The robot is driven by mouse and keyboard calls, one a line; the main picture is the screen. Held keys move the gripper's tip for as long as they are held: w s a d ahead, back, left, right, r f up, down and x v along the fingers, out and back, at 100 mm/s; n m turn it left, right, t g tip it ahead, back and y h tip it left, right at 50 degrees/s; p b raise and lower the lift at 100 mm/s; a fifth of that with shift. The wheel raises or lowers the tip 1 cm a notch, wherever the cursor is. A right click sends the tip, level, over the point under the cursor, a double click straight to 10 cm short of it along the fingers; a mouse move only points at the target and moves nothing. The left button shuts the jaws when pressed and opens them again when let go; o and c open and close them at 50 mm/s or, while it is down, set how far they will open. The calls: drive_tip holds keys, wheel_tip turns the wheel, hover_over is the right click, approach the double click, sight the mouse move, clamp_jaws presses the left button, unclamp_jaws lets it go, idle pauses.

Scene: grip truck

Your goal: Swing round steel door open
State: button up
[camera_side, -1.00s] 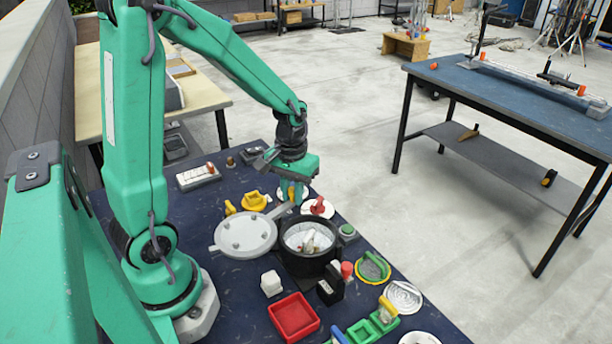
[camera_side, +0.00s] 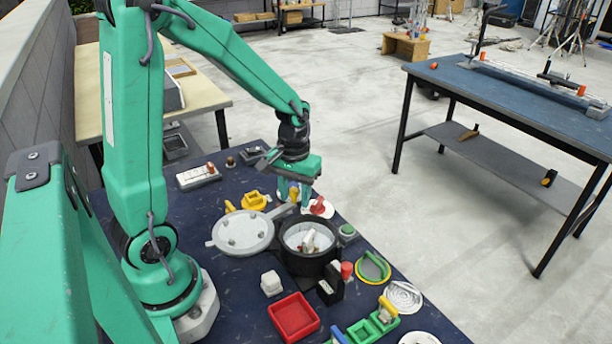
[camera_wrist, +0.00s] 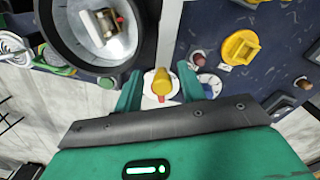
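The round steel door (camera_side: 243,232) is a pale grey disc with several bolt heads. It lies swung aside, left of the black drum (camera_side: 310,262), whose mouth is uncovered with small pieces inside. A grey bar reaches from the door toward a yellow handle (camera_side: 294,194). My gripper (camera_side: 294,195) is just behind the drum, pointing down, with its fingers apart. In the wrist view my gripper (camera_wrist: 160,90) is open, with the yellow handle (camera_wrist: 158,82) between the fingers and gaps on both sides. The drum's rim (camera_wrist: 48,45) shows there at upper left.
A white disc with a red knob (camera_side: 318,207) stands close to my fingers. A red tray (camera_side: 294,316) and a white cube (camera_side: 271,283) lie in front.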

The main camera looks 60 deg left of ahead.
drive_tip(key=shift+r, duration=3.9)
drive_tip(key=shift+s+d+r, duration=0.25)
drive_tip(key=shift+r, duration=0.2)
drive_tip(key=s+d+r+m+t, duration=0.5)
drive_tip(key=s+d+r+m, duration=0.1)
drive_tip(key=s, duration=0.3)
drive_tip(key=shift+d+r+t, duration=0.3)
drive_tip(key=shift+r, duration=0.25)
